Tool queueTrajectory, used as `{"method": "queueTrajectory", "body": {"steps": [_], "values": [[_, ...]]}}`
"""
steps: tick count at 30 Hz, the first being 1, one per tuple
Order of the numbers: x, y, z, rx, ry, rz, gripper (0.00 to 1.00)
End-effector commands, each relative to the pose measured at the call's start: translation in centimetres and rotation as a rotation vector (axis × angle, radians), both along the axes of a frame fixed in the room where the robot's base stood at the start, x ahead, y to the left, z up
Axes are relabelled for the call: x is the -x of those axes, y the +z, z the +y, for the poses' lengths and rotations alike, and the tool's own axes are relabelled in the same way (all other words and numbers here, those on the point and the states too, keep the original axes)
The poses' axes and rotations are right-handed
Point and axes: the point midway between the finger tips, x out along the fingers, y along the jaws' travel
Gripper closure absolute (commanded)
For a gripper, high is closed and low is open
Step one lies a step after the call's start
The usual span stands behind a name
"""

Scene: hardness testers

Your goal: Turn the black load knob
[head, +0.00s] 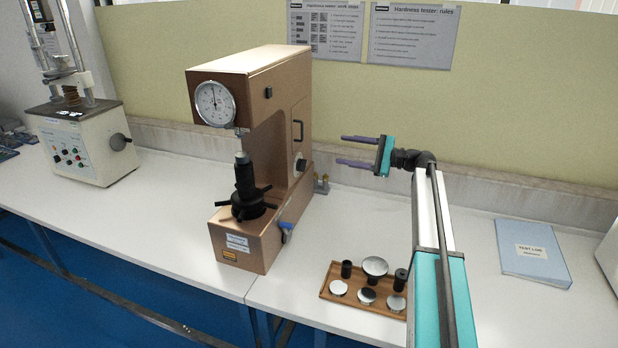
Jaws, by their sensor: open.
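The black load knob (301,165) is on the right side face of the copper-brown hardness tester (265,140), low down, below a dark handle. My gripper (341,150) is to the right of the tester, its two purple fingers pointing left toward the knob side. The fingers are apart with nothing between them. In the picture the fingertips are to the right of the knob and slightly above it, with a visible gap. The exact depth between them is hard to tell from this one view.
A wooden tray (333,297) with discs and black cylinders lies in front, near my arm. A blue lever (286,228) sticks out of the tester's base. Another machine (80,145) stands at left. A blue log book (533,252) lies at right.

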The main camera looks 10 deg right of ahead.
Motion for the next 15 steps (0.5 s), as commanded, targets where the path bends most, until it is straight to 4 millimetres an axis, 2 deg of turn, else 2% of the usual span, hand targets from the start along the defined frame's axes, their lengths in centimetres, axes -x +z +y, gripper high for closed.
{"method": "queueTrajectory", "body": {"steps": [1,9,15], "values": [[0.0,-1.6,0.0,0.0,0.0,0.0,0.44],[0.0,-5.8,0.0,0.0,0.0,0.0,0.44],[0.0,-8.0,0.0,0.0,0.0,0.0,0.44]]}}
